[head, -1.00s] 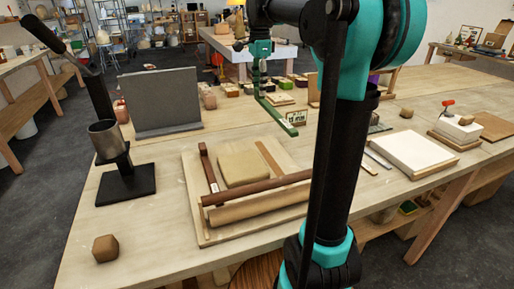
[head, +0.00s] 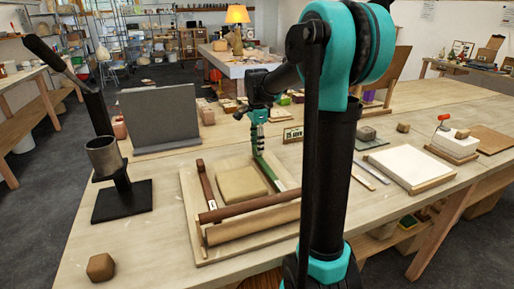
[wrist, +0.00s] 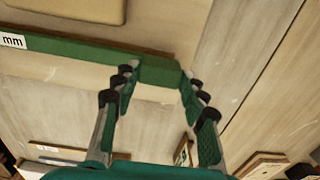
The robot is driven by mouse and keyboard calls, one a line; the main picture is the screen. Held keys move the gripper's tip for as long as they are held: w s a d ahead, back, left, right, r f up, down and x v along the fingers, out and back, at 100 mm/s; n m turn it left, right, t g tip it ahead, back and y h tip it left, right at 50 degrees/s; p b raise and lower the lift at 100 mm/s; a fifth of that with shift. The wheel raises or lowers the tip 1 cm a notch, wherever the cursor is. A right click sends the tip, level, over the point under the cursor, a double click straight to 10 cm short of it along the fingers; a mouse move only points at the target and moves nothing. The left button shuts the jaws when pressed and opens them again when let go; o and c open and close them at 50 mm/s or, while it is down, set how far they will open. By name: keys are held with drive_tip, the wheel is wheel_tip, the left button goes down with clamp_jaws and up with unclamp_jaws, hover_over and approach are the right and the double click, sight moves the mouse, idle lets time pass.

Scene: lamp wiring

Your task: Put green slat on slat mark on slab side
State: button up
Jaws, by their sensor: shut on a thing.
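The green slat (head: 268,173) is in my gripper (head: 256,153), held near its far end. It lies along the right side of the tan clay slab (head: 241,184). In the wrist view, the fingers of my gripper (wrist: 159,74) close on the end of the green slat (wrist: 90,58). The tan slab (wrist: 70,8) is beyond it. A thin brown strip shows along the slat's slab-side edge; the rest of the slat mark is hidden. I cannot tell whether the slat touches the board (head: 187,205).
A dark brown slat (head: 209,187) lies left of the slab. A brown bar (head: 250,206) and a rolling pin (head: 252,224) lie across the board's front. A white slab on a board (head: 412,164) is to the right. A grey panel (head: 158,115) stands behind left.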

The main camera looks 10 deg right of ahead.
drive_tip(key=shift+f, duration=0.65)
drive_tip(key=o, duration=1.2)
drive_tip(key=shift+f, duration=0.1)
wheel_tip(320, 180, up, 12)
drive_tip(key=shift+r, duration=0.15)
